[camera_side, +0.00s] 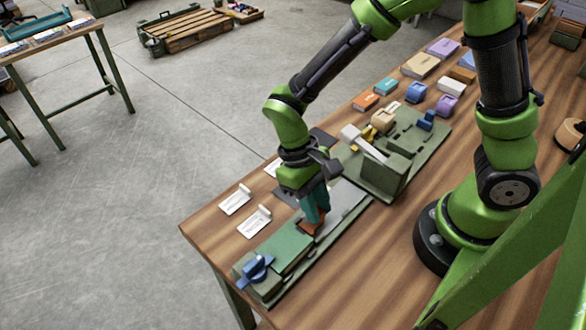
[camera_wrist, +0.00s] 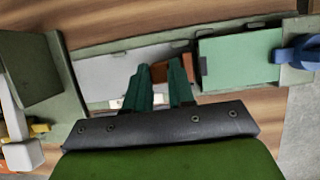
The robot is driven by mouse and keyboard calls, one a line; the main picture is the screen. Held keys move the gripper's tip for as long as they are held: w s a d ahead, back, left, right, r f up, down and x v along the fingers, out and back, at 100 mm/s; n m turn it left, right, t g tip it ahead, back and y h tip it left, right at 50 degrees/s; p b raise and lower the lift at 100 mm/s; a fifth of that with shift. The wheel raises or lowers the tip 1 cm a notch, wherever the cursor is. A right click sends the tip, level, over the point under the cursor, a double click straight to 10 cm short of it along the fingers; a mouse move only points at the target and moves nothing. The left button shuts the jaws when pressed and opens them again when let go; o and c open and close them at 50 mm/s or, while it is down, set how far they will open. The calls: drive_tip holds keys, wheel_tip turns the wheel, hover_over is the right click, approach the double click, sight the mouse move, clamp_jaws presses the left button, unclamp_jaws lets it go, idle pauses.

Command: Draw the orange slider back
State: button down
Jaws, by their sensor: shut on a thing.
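The orange slider (camera_side: 311,228) is a small orange-brown block on the long green fixture at the table's front left corner. In the wrist view the slider (camera_wrist: 160,71) shows between and beyond my fingers, near the seam between a grey plate (camera_wrist: 112,72) and a green plate (camera_wrist: 238,60). My gripper (camera_side: 312,215) points down over the fixture, its teal fingers closed on the slider. In the wrist view my gripper (camera_wrist: 162,90) hides part of the slider.
A blue knob (camera_side: 257,268) sits at the fixture's near end. A green panel with a grey block and white lever (camera_side: 364,146) stands just behind my gripper. White holders (camera_side: 236,199) lie to the left, and several coloured boxes (camera_side: 420,66) lie farther back.

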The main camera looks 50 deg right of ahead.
drive_tip(key=d, duration=1.1)
drive_tip(key=shift+w+d, duration=0.1)
drive_tip(key=shift+d, duration=0.25)
drive_tip(key=c, duration=1)
unclamp_jaws()
drive_tip(key=shift+o, duration=0.2)
drive_tip(key=shift+a, duration=0.1)
drive_tip(key=shift+r, duration=0.15)
drive_tip(key=shift+w+r, duration=0.1)
drive_tip(key=shift+r, duration=0.15)
drive_tip(key=v, duration=1.6)
drive_tip(key=shift+r, duration=0.1)
